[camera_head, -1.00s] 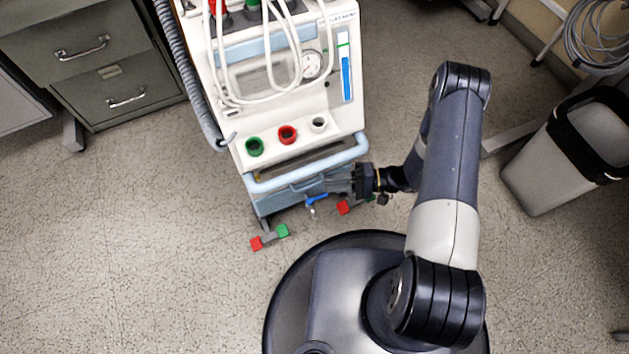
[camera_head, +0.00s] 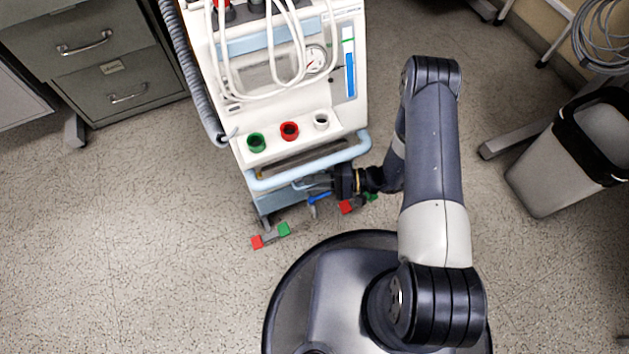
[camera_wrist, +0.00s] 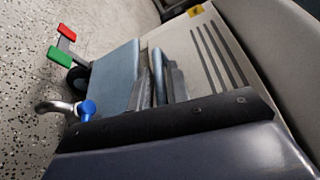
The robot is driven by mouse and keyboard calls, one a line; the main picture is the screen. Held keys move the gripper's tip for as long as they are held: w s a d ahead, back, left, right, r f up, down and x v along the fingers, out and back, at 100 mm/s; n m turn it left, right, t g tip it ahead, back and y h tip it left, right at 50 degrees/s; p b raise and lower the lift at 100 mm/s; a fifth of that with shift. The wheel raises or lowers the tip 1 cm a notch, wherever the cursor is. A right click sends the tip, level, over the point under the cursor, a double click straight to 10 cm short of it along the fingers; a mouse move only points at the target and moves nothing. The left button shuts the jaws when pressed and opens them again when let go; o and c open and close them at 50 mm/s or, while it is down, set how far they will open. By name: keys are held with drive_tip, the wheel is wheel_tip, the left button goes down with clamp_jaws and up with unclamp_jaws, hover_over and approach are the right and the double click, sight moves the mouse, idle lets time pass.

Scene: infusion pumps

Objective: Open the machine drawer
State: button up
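The machine (camera_head: 285,95) is a white wheeled unit with a light blue bar (camera_head: 310,165) across its lower front. A light blue front panel (camera_head: 275,198), seemingly the drawer front, sits under the bar. My gripper (camera_head: 315,183) is at the right part of this panel, just below the bar. In the wrist view, my two grey fingers (camera_wrist: 160,78) point at a light blue panel (camera_wrist: 116,80) and lie close together at its edge. The drawer's grip is hidden, and whether the fingers hold anything cannot be told.
A blue-handled valve (camera_head: 319,198) and red and green feet (camera_head: 270,236) are low at the machine's front. A grey cabinet (camera_head: 95,60) stands left and a bin (camera_head: 565,155) right. White hoses (camera_head: 270,50) hang over the machine. Floor at left is clear.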

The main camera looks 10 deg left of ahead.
clamp_jaws()
